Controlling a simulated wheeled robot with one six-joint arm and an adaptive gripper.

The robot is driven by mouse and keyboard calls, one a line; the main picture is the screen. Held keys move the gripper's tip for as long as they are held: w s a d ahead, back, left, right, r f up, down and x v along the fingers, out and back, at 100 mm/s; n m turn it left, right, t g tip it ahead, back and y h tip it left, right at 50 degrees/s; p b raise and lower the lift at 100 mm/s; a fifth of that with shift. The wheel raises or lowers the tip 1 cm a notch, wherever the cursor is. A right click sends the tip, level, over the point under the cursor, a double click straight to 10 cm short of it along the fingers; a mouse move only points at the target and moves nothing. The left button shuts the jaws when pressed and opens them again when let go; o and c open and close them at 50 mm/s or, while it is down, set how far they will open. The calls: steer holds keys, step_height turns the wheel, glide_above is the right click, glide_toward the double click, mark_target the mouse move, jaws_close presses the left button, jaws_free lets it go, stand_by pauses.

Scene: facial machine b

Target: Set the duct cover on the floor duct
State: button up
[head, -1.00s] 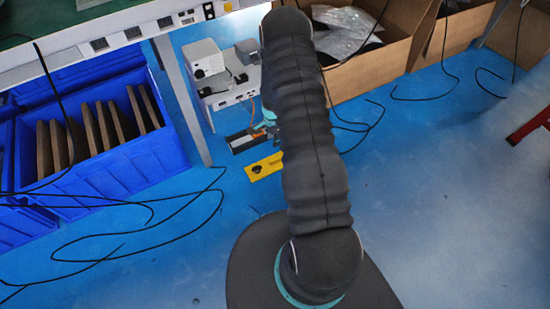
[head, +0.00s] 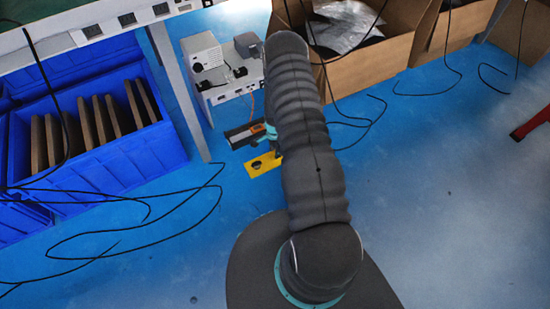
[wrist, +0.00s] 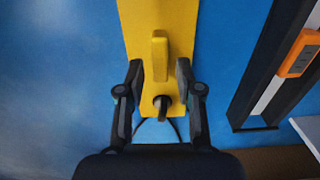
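The yellow duct cover (head: 263,166) lies on the blue floor, left of my arm. In the wrist view it is a yellow plate (wrist: 184,22) with a raised yellow handle (wrist: 160,55) and a dark round part near its lower end. My gripper (wrist: 161,72) is open, with one finger on each side of the handle and a gap on both sides. The dark, long, open-topped frame beside the cover looks like the floor duct (head: 240,135). In the wrist view the duct (wrist: 256,85) is at the right, with an orange piece (wrist: 299,53) by it. My arm hides most of the gripper in the head view.
A white unit with a small grey box (head: 203,55) stands behind the duct. A blue crate (head: 100,185) with brown boards is at the left. Cardboard boxes (head: 375,60) are at the back right. Black cables (head: 140,258) lie on the floor. The right floor is mostly clear.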

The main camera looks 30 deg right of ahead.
steer(key=shift+f+b, duration=0.55)
steer(key=shift+f, duration=0.4)
jaws_close()
steer(key=shift+r+p, duration=1.55)
steer(key=shift+r, duration=1.95)
